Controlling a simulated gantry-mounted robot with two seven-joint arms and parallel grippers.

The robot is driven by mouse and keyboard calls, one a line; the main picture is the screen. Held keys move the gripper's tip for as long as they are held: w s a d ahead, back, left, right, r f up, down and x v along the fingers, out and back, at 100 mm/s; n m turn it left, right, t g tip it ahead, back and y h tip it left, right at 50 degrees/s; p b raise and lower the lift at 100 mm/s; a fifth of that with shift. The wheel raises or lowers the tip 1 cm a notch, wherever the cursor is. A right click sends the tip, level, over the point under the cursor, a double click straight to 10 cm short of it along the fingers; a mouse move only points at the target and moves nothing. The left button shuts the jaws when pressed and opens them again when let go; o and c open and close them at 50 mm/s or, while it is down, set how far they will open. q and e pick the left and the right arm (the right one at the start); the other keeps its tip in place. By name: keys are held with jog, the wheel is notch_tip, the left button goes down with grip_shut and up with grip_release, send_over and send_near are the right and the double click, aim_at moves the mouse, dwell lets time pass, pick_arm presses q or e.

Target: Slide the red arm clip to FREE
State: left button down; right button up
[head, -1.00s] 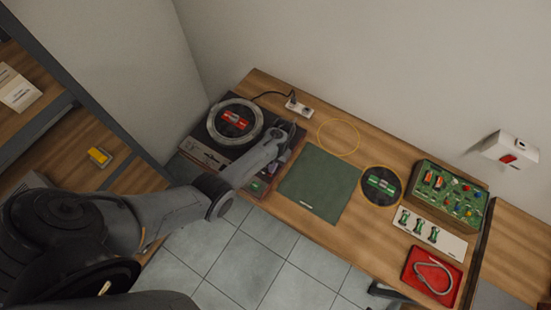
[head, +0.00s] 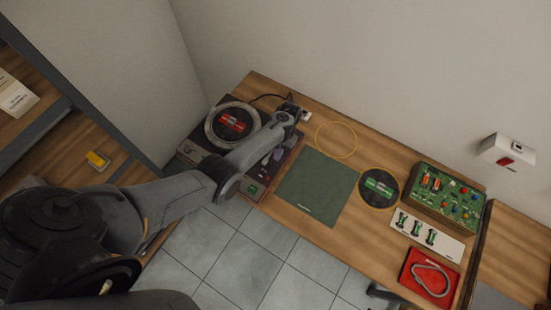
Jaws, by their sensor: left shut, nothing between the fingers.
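The record player (head: 187,153) stands at the left end of the wooden bench, with a black record with a red label (head: 235,122) inside a pale ring. My left gripper (head: 291,107) is over the far right corner of the player, at the end of my grey arm. It is shut and empty; its fingertips are small and dark here. Small pale grey parts (head: 270,157) show on the player's right side, just below my forearm. I cannot make out the red arm clip; my arm covers part of that side. My right gripper is not in view.
A green mat (head: 318,186), yellow ring (head: 336,139), second record (head: 379,187), circuit board box (head: 446,197) and red tray (head: 430,277) lie further right.

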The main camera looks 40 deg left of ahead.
pick_arm(q)
jog(key=shift+p+v, duration=0.85)
jog(key=shift+v, duration=1.65)
jog(key=shift+s, duration=0.1)
jog(key=s+d+r+m+t+p, duration=0.2)
jog(key=s+d+r+t, duration=0.3)
jog(key=s+r, duration=0.6)
jog(key=s+d+r+m+t+p, duration=0.25)
jog(key=s+d+r, duration=0.35)
jog(key=s+r, duration=0.5)
notch_tip(320, 180, down, 39)
jog(key=s+b, duration=0.2)
jog(key=b, duration=3.4)
jog(key=shift+s+d+y+b, duration=0.15)
jog(key=shift+s+y+b, duration=0.2)
jog(key=shift+y+b, duration=0.05)
jog(key=shift+r+t, duration=0.15)
jog(key=shift+t, duration=0.1)
